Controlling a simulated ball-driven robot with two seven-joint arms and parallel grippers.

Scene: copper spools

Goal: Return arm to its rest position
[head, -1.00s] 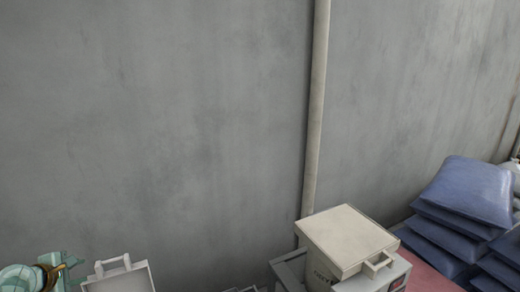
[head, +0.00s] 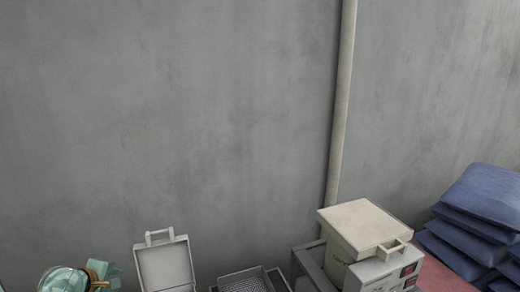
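Neither of my grippers and neither of my arms shows clearly in the head view, so their pose cannot be seen. A teal, partly see-through object with a gold-brown part (head: 72,279) is cut off at the bottom left edge. I cannot tell what it is. No copper spool can be made out for certain.
A white open-lidded case (head: 165,266), a grey tray (head: 243,281) and a cream box with a handle (head: 362,228) stand along the bottom. Blue sacks (head: 483,196) are stacked at right. A pipe (head: 341,110) runs down the bare grey wall (head: 170,110).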

